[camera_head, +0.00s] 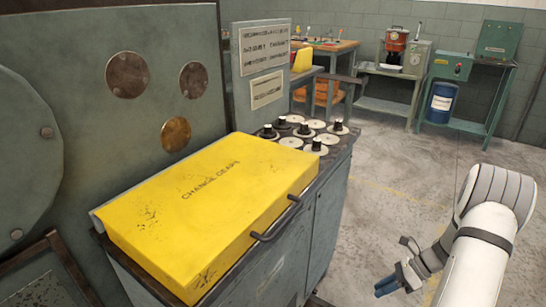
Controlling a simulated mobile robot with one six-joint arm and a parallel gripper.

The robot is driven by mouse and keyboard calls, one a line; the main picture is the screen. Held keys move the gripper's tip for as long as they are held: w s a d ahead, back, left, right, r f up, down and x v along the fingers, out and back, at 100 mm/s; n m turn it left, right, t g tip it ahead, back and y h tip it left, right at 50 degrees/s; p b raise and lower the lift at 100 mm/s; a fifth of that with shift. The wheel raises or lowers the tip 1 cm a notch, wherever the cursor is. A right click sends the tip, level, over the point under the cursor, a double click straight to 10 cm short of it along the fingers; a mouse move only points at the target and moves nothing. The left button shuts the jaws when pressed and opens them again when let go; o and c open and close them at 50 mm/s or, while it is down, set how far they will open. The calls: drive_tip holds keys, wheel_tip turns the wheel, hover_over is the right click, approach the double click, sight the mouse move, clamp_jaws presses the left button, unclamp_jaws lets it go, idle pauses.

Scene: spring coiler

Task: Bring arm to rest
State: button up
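My arm comes in at the lower right, white with grey bands. My gripper (389,286) is at its end, low and over the floor, to the right of the yellow box and well apart from it. Its blue-grey fingertips point to the left. They are small here, and I cannot tell the gap between them. I see no object at the fingers.
Benches with a red machine (394,45) and a blue drum (440,102) stand farther back. The concrete floor (385,190) between is clear.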

drive_tip(key=s+a+r+n+h+p, duration=0.2)
drive_tip(key=a+r+n+p, duration=0.2)
drive_tip(key=r, duration=0.6)
drive_tip(key=s+a+r+n+h+p, duration=0.1)
drive_tip(key=a+r+n+h+p, duration=0.2)
drive_tip(key=r, duration=0.7)
drive_tip(key=s+a+r+n+h+p, duration=0.15)
drive_tip(key=a+r+n+p, duration=0.35)
drive_tip(key=r, duration=0.5)
drive_tip(key=s+a+r+n+t+h+p, duration=0.1)
drive_tip(key=s+r+n+p, duration=0.3)
drive_tip(key=r, duration=0.5)
drive_tip(key=s+a+r+n+t+h+p, duration=0.2)
drive_tip(key=s+a+r+n+p, duration=0.2)
drive_tip(key=s+r+n, duration=0.3)
wheel_tip(320, 180, up, 3)
drive_tip(key=shift+s+a+f+n+p, duration=0.1)
drive_tip(key=shift+s+a+n+p, duration=0.2)
drive_tip(key=shift+n+p, duration=0.5)
drive_tip(key=shift+s, duration=0.15)
